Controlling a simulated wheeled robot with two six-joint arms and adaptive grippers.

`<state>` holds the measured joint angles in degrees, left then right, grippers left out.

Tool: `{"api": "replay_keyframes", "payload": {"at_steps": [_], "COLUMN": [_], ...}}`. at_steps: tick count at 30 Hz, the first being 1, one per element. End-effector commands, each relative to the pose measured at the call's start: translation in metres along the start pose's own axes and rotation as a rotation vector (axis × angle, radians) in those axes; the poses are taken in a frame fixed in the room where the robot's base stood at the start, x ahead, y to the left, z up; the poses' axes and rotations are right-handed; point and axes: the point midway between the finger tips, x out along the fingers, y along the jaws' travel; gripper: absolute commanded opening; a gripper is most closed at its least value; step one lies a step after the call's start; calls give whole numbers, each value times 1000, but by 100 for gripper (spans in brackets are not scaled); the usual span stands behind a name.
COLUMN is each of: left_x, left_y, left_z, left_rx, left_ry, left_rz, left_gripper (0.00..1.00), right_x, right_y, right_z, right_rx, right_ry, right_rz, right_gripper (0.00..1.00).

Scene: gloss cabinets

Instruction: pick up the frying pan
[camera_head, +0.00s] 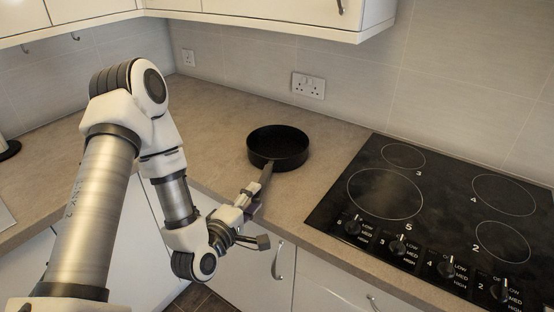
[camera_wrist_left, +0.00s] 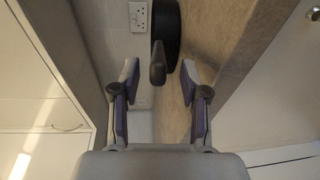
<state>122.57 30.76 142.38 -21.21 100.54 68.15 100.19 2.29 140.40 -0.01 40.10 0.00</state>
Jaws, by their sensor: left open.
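The black frying pan (camera_head: 278,147) sits on the worktop in the corner area, left of the hob. Its handle points toward me, over the front edge of the worktop. My left gripper (camera_head: 258,196) is at the handle end in the head view. In the left wrist view my left gripper (camera_wrist_left: 160,75) is open, its two fingers apart. The pan handle (camera_wrist_left: 157,62) shows between the fingertips, with no finger seen touching it. The pan's side (camera_wrist_left: 168,25) shows just beyond. My right gripper is not in view.
A black hob (camera_head: 430,215) with several rings and knobs lies right of the pan. The worktop (camera_head: 225,115) is clear left of and behind the pan. White wall cabinets (camera_head: 290,22) hang above, and a double socket (camera_head: 308,86) is on the tiled wall. Cabinet doors with handles (camera_head: 277,262) stand below.

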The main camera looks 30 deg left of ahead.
Motion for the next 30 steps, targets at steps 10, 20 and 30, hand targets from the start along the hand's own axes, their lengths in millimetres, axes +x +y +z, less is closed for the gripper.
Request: {"api": "replay_keyframes", "payload": {"at_steps": [10,20,30], "left_x": [52,55,55], "left_y": [5,3,5], "left_z": [-3,-3,-3], "left_rx": [2,0,1], "left_ry": [-1,1,0], "left_rz": [-1,-2,3], "left_gripper": [45,6,0], "right_x": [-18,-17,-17], "right_y": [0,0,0], "right_z": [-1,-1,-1], "right_rx": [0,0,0], "right_ry": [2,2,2], "right_rz": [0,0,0], "right_gripper": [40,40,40]}}
